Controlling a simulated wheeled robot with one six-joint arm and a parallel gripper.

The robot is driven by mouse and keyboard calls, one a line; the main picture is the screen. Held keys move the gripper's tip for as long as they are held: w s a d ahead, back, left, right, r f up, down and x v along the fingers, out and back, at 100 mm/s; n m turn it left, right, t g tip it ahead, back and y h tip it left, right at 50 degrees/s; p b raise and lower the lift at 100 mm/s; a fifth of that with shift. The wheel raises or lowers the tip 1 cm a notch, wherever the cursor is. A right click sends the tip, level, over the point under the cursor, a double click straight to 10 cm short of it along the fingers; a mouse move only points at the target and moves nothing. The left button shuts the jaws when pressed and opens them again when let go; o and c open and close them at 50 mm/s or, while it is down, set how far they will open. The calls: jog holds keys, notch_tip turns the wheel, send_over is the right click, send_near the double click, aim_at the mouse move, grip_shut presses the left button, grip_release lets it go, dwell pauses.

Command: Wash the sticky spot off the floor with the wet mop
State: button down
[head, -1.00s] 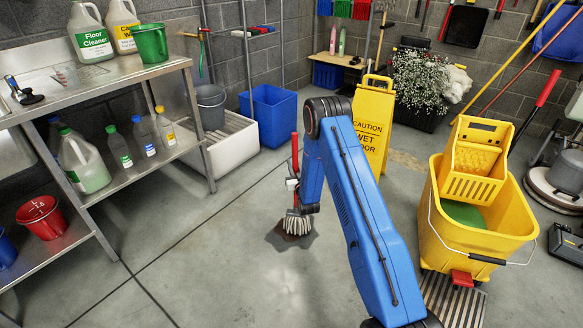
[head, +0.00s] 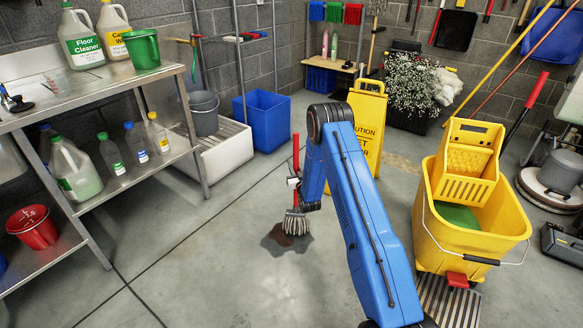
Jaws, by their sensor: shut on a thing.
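The mop has a red handle (head: 296,155) and a grey-white strand head (head: 296,222). My gripper (head: 293,183) is shut on the mop handle, just above the head; the fingers are small in this view and partly hidden by my blue arm. The mop stands near upright, its head down on the right part of the sticky spot (head: 272,241). The spot is a dark brownish patch with a wet-looking grey edge on the concrete floor. The mop head hides part of it.
A yellow mop bucket with wringer (head: 470,225) stands at right over a floor drain (head: 447,300). A yellow caution sign (head: 368,130) stands behind my arm. A metal shelf (head: 90,205) is at left. Floor left of the spot is clear.

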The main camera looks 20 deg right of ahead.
jog(key=shift+w+d+r, duration=0.15)
jog(key=shift+w+d, duration=0.3)
jog(key=shift+d, duration=0.1)
jog(key=shift+w+d+r, duration=0.15)
jog(key=shift+w+d, duration=0.25)
jog(key=shift+d, duration=0.1)
jog(key=shift+s, duration=0.1)
jog(key=shift+s+a, duration=0.15)
jog(key=shift+s, duration=1.2)
jog(key=shift+s+a, duration=0.15)
jog(key=shift+s, duration=1.2)
jog(key=c, duration=2.4)
grip_release()
jog(key=shift+c, duration=0.2)
grip_shut()
notch_tip(320, 180, up, 7)
